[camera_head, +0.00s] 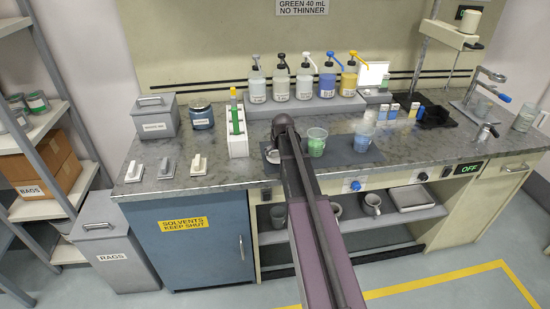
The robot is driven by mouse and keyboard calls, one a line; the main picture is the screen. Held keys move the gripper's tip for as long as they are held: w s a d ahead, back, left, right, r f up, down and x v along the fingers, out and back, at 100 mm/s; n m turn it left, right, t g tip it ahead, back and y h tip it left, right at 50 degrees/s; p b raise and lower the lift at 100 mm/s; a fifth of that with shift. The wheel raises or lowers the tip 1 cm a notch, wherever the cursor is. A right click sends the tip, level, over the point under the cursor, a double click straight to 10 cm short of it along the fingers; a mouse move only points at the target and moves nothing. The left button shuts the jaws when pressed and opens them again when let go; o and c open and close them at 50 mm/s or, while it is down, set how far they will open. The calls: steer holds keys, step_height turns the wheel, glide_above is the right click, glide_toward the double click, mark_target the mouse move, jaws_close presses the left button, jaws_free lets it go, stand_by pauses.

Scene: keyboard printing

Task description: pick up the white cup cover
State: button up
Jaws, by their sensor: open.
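A small pale round piece (271,156) shows just left of my arm at the counter's front. It may be the white cup cover, but my arm hides part of it and I cannot tell its exact form. My arm stretches from the bottom of the view over the counter. The dark end of my gripper (284,122) is above the counter, behind that piece in the picture. Its fingertips are hidden by my own arm, and I see nothing held. A clear cup with green liquid (316,144) and one with blue liquid (363,137) stand to the right on a dark mat (340,157).
A white rack (238,145) with a green tube stands left of my arm. Several pump bottles (281,80) line a grey shelf behind.

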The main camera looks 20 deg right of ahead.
steer(key=c, duration=0.8)
steer(key=shift+r, duration=0.1)
step_height(320, 180, up, 4)
steer(key=p, duration=0.3)
steer(key=shift+f+p, duration=0.25)
steer(key=shift+p, duration=0.1)
steer(key=s+r+p, duration=0.1)
steer(key=s, duration=1.5)
steer(key=shift+r, duration=0.15)
steer(key=shift+a, duration=0.1)
steer(key=shift+w+r, duration=0.1)
